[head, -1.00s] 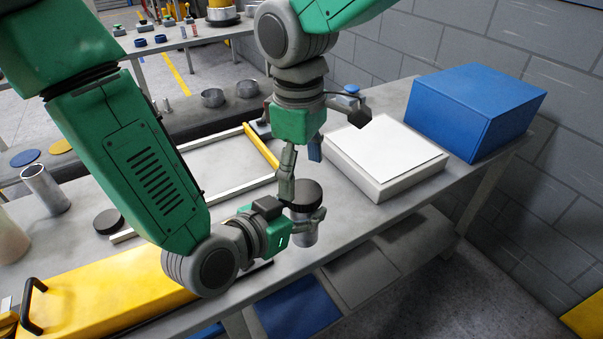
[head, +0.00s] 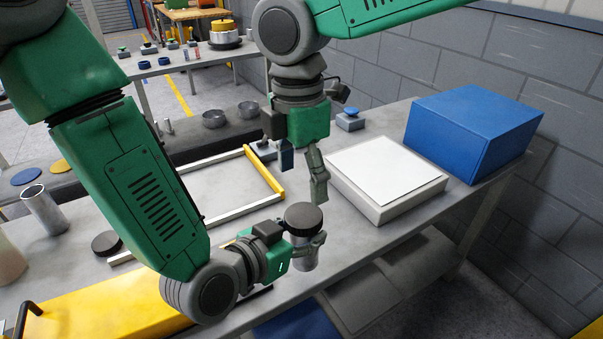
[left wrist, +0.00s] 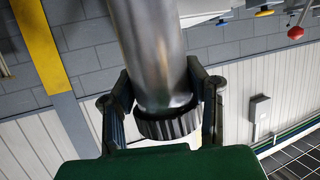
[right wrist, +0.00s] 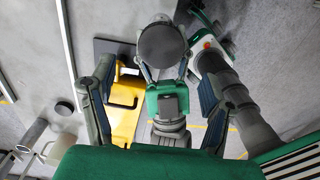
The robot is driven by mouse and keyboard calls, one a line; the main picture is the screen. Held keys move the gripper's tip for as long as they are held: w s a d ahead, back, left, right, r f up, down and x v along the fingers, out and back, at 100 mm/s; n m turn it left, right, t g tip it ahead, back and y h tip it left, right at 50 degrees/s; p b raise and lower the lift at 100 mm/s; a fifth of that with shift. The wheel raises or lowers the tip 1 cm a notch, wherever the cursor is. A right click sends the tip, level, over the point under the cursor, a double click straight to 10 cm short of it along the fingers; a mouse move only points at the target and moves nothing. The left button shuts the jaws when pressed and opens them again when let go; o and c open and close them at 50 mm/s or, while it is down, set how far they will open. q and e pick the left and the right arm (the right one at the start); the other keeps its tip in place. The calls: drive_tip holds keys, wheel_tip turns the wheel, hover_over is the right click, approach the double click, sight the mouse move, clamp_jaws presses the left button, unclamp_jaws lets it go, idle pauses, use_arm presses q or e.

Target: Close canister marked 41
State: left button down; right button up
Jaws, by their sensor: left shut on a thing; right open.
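A metal canister (head: 305,258) with a black ribbed lid (head: 304,216) on its top stands upright in my left gripper (head: 309,246). This gripper is shut around the canister's upper part, just below the lid. In the left wrist view the canister (left wrist: 152,50) appears inverted, with the lid (left wrist: 168,126) at the lower end. No number can be read on it. My right gripper (head: 301,180) is open and empty, above and beyond the lid, apart from it. The right wrist view shows the lid (right wrist: 161,45) between and beyond the open fingers.
An uncapped metal canister (head: 46,209) stands at the left, with a loose black lid (head: 107,243) on the table near it. A white box (head: 388,180) and a blue box (head: 475,128) stand at the right. A yellow case (head: 100,300) lies in front.

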sight(303, 214)
drive_tip(key=shift+s+d+f, duration=0.1)
drive_tip(key=shift+f, duration=3.9)
drive_tip(key=c, duration=1.2)
drive_tip(key=shift+m, duration=1.6)
drive_tip(key=o, duration=1)
drive_tip(key=shift+o, duration=1.3)
